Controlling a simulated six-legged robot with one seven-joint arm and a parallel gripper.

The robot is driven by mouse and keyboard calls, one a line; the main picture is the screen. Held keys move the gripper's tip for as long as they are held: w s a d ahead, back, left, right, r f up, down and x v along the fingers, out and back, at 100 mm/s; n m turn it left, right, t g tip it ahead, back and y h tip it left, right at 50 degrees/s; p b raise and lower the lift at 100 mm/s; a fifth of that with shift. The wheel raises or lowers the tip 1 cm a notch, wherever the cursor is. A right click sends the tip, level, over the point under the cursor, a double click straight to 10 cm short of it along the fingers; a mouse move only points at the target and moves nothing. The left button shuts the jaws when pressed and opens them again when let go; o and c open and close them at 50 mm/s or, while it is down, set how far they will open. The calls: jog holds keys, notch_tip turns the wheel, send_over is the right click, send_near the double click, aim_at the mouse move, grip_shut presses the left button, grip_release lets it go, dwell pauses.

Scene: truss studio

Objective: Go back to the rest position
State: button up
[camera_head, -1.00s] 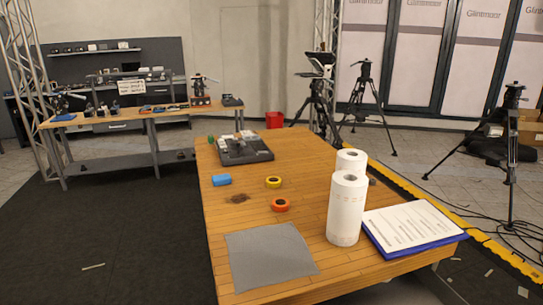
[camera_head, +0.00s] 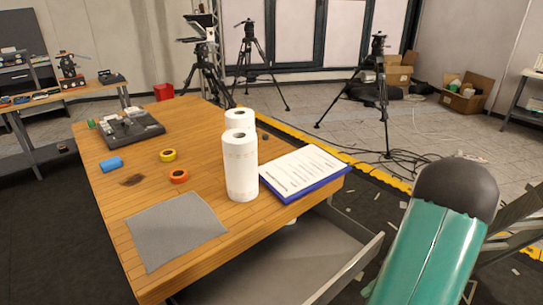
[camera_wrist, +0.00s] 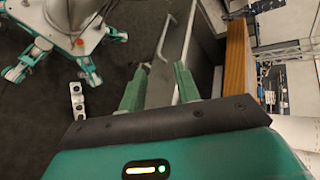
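My gripper (camera_wrist: 160,86) shows in the wrist view with its two green fingers apart and nothing seen between them. It points past an open grey drawer (camera_wrist: 178,48) beside the wooden table's edge (camera_wrist: 237,65). In the head view a green link of my arm with a dark rounded cap stands at the lower right, clear of the table; the gripper itself is not seen there. The open drawer (camera_head: 270,275) sticks out under the front right of the wooden table (camera_head: 100,185).
On the table are two paper rolls (camera_head: 240,170), a clipboard (camera_head: 300,172), a grey cloth (camera_head: 175,230), yellow tape (camera_head: 168,155), orange tape (camera_head: 179,176), a blue item (camera_head: 111,164) and a dark tray (camera_head: 135,128). Tripods (camera_head: 380,85), cables (camera_head: 375,160) and cardboard boxes (camera_head: 468,98) stand behind.

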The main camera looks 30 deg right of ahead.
jog(key=w+a+r+n+g+h, duration=0.3)
jog(key=w+a+r+h, duration=0.4)
jog(key=w+a+r, duration=0.6)
jog(key=s+a+r+n+t+h, duration=0.1)
jog(key=a+r+t+h, duration=0.1)
jog(key=a, duration=0.7)
jog(key=s+a+r+n+t+h, duration=0.2)
jog(key=a+r+t, duration=0.2)
jog(key=a+r, duration=0.3)
jog(key=a, duration=0.2)
jog(key=shift+a+h, duration=0.3)
jog(key=shift+s+d, duration=0.1)
jog(key=shift+s, duration=0.05)
